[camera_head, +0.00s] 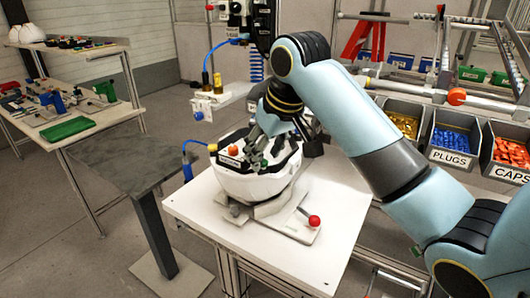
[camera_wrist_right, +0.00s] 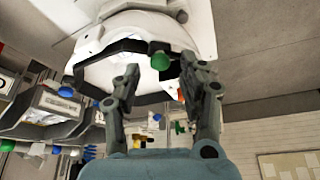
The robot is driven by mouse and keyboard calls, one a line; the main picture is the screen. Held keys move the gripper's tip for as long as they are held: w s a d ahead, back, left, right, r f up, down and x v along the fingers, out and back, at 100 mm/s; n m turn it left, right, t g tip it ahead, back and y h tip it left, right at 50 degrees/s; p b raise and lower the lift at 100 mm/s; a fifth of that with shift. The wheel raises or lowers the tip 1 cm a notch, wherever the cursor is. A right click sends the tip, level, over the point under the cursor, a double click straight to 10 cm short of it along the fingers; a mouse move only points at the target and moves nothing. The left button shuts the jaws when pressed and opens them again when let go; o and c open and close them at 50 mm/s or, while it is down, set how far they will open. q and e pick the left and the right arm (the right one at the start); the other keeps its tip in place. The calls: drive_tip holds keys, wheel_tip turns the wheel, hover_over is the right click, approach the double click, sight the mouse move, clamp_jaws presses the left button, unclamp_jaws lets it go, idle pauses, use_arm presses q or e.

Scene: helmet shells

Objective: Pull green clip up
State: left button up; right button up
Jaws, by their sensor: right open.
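A white helmet shell (camera_head: 250,183) with a dark rim band sits on a grey holder on the white table; it also shows in the right wrist view (camera_wrist_right: 130,42). The green clip (camera_wrist_right: 160,61) is on the shell's dark rim. In the head view the green clip (camera_head: 264,163) is small and partly hidden by the fingers. My right gripper (camera_head: 266,147) is over the shell's opening. In the right wrist view its open fingers (camera_wrist_right: 160,67) stand on either side of the clip's line, with a visible gap and nothing held. I cannot tell whether the fingertips are level with the clip. My left gripper is not in view.
An orange knob (camera_head: 233,150) is on the shell's left side. A red-tipped lever (camera_head: 314,220) stands on the white table (camera_head: 335,210). A blue hose fitting (camera_head: 187,168) is left of the shell. Part bins (camera_head: 452,145) are behind on the right.

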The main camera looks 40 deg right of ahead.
drive_tip(key=v, duration=0.7)
idle(0.4)
